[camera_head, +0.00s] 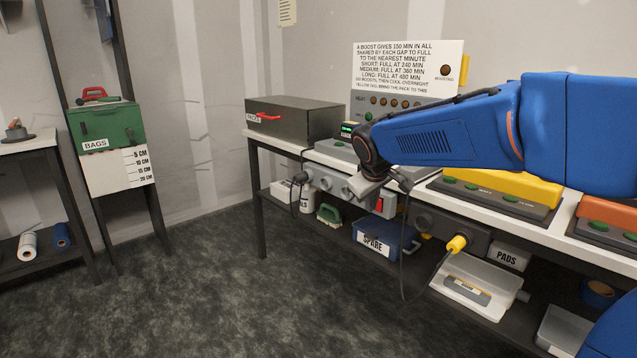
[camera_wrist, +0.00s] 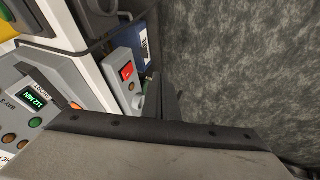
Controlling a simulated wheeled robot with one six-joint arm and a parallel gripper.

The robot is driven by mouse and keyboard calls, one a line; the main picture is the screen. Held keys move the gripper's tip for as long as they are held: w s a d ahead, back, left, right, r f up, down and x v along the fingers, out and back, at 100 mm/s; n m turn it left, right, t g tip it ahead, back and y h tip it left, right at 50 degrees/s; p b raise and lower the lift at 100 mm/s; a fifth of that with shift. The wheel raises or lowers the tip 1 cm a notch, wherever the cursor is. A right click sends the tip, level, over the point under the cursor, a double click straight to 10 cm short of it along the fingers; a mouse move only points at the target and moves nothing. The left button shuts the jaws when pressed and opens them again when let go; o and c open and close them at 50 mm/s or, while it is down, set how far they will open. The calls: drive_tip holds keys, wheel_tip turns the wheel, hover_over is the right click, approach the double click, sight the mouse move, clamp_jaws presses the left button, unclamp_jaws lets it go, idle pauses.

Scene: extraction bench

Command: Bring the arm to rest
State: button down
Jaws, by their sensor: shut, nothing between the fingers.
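My blue arm reaches in from the right in the camera_head view, above the front part of the bench (camera_head: 288,147). My gripper (camera_head: 362,190) hangs from its dark wrist at the bench's front edge, beside the row of grey sockets. In the camera_wrist view the dark fingers of my gripper (camera_wrist: 160,103) are together and hold nothing. They point out over the floor beside a red switch (camera_wrist: 127,72) on a grey box. Whether the fingers touch the bench front cannot be told.
Yellow (camera_head: 500,187) and orange (camera_head: 607,212) packs sit in docks on the bench. A dark drawer box (camera_head: 300,118) stands at its left end. A cable with a yellow plug (camera_head: 456,244) hangs in front. A blue SPARE bin (camera_head: 385,240) is below. The floor (camera_head: 220,285) is clear.

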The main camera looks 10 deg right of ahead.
drive_tip(key=s+d+f+m, duration=0.2)
drive_tip(key=s+f, duration=0.1)
drive_tip(key=s, duration=0.9)
drive_tip(key=s+d+f+m+g+y, duration=0.1)
drive_tip(key=s+f, duration=0.2)
drive_tip(key=s, duration=0.9)
drive_tip(key=s+d+f+m, duration=0.2)
drive_tip(key=s+f, duration=0.2)
drive_tip(key=s, duration=0.8)
drive_tip(key=shift+s+d+m+g+y, duration=0.15)
drive_tip(key=shift+d+m+g+y, duration=0.15)
drive_tip(key=shift+d+y, duration=0.1)
